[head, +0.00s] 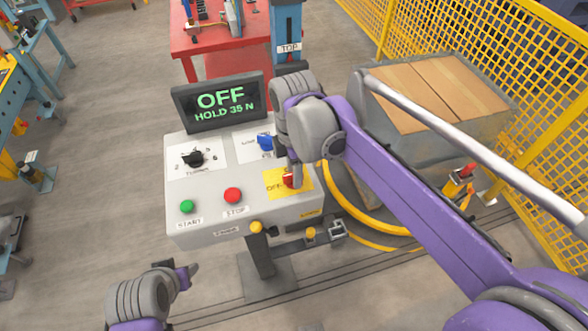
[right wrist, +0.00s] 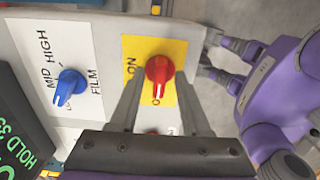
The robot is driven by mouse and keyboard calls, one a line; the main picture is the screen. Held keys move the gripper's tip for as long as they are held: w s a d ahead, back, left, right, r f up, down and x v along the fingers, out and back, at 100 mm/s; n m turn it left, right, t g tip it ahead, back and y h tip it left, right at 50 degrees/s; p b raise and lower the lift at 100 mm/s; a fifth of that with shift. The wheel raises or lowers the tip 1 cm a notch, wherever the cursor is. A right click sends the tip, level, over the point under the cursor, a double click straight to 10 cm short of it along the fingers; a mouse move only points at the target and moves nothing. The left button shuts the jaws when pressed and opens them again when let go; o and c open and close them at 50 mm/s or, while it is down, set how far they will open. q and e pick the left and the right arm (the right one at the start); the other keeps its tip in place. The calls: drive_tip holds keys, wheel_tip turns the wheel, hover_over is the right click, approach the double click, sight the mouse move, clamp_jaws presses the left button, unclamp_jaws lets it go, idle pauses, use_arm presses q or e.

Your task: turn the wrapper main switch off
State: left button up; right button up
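The red rotary switch (head: 289,180) sits on a yellow plate (head: 304,178) at the right of the grey control panel. In the right wrist view the red knob (right wrist: 158,72) has its grip bar pointing down, towards a partly hidden label beginning with O; ON is printed to its left. My right gripper (right wrist: 156,78) is open, its fingers on either side of the knob; I cannot tell whether they touch it. The display (head: 220,103) reads OFF, HOLD 35 N. My left gripper (head: 178,269) is empty and open in front of the panel, its fingers apart in the right wrist view.
The panel also carries a black knob (head: 192,159), a blue knob (head: 264,142), a green START button (head: 187,206) and a red STOP button (head: 233,195). A pallet load of boxes (head: 440,92) and a yellow fence (head: 470,40) stand to the right.

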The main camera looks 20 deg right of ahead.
wheel_tip(320, 180, up, 11)
drive_tip(key=shift+p, duration=0.35)
idle(0.3)
drive_tip(key=shift+f, duration=0.15)
drive_tip(key=s+d+f+m, duration=0.1)
drive_tip(key=f+m, duration=0.1)
drive_tip(key=s+d+f+m+t, duration=0.1)
drive_tip(key=s+f+m, duration=0.1)
drive_tip(key=f+m, duration=0.1)
drive_tip(key=s+d+f+m+t, duration=0.1)
drive_tip(key=s+f+m, duration=0.1)
drive_tip(key=m, duration=0.1)
drive_tip(key=shift+s+d+f, duration=0.1)
drive_tip(key=shift+d+f, duration=0.05)
drive_tip(key=s+d+f+m+t, duration=0.3)
drive_tip(key=s+f+m, duration=0.5)
drive_tip(key=f+m, duration=0.2)
drive_tip(key=shift+f+m+t, duration=0.3)
drive_tip(key=shift+f, duration=0.25)
drive_tip(key=shift+d, duration=0.1)
